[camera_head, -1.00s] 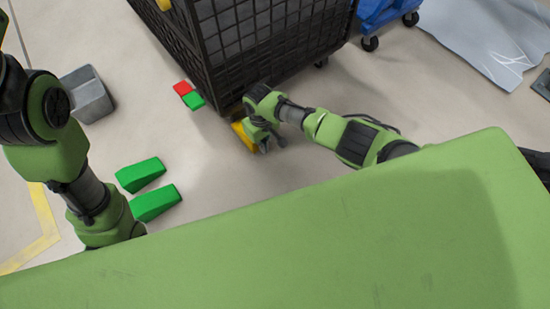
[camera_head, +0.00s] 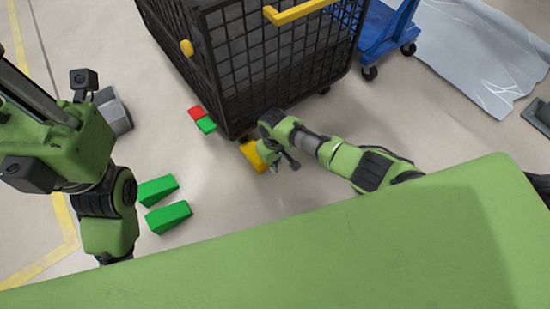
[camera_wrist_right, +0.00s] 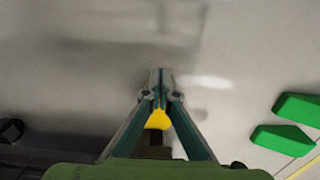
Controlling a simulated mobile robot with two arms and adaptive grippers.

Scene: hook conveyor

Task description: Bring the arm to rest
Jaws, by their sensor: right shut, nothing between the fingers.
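My right arm reaches in from the right in the head view, its gripper (camera_head: 277,161) low beside the lower corner of the black mesh cage. The right wrist view shows this gripper (camera_wrist_right: 158,98) with its fingertips together, above the floor. A small yellow piece (camera_wrist_right: 158,119) shows between the finger bars, behind the closed tips; the fingertips hold nothing. My left arm (camera_head: 90,165) is raised at the left edge of the head view. Its finger end is cut off or unclear there.
The black mesh cage (camera_head: 240,65) stands close ahead of the right gripper. A yellow object (camera_head: 252,155) lies by its corner. A blue cart (camera_head: 385,35) stands back right.

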